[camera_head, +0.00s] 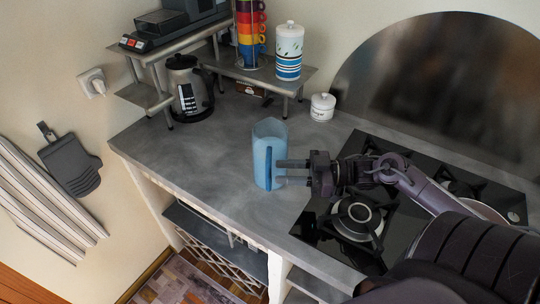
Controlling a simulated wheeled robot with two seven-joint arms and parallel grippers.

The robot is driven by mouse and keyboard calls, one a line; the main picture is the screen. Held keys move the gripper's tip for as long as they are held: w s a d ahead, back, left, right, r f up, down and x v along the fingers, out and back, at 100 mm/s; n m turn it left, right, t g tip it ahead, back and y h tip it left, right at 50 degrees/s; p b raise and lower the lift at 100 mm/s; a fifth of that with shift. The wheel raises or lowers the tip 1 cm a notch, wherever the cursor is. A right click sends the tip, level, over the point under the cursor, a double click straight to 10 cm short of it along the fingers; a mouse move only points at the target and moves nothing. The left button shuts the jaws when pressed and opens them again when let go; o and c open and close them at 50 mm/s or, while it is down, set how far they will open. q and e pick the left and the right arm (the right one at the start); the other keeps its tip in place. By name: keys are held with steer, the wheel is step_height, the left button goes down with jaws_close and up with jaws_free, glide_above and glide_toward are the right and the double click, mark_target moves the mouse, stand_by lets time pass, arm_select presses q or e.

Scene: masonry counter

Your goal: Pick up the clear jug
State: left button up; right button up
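The clear jug (266,143) looks translucent blue and stands upright on the grey counter, left of the hob. A darker blue upright strip, which looks like its handle, shows on the side facing me. My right gripper (279,172) comes in from the right at the jug's lower right side. Its two fingers point left with a gap between them, and the tips overlap the jug's edge in the picture. I cannot tell whether they touch it. My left gripper is not in view.
The black gas hob (318,222) lies under my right arm. A white lidded pot (322,107) stands behind the jug, and a kettle (188,88) stands at the back left. A metal shelf (262,76) holds stacked cups (250,30) and a canister (288,52). The counter left of the jug is clear.

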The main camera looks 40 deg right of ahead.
mark_target(268, 169)
steer(key=x, duration=0.4)
steer(key=shift+w+a+p, duration=0.25)
steer(key=shift+w+p, duration=0.05)
steer(key=shift+p, duration=0.1)
jaws_close()
stand_by(1.0)
steer(key=shift+d+r, duration=0.1)
steer(key=shift+r, duration=0.05)
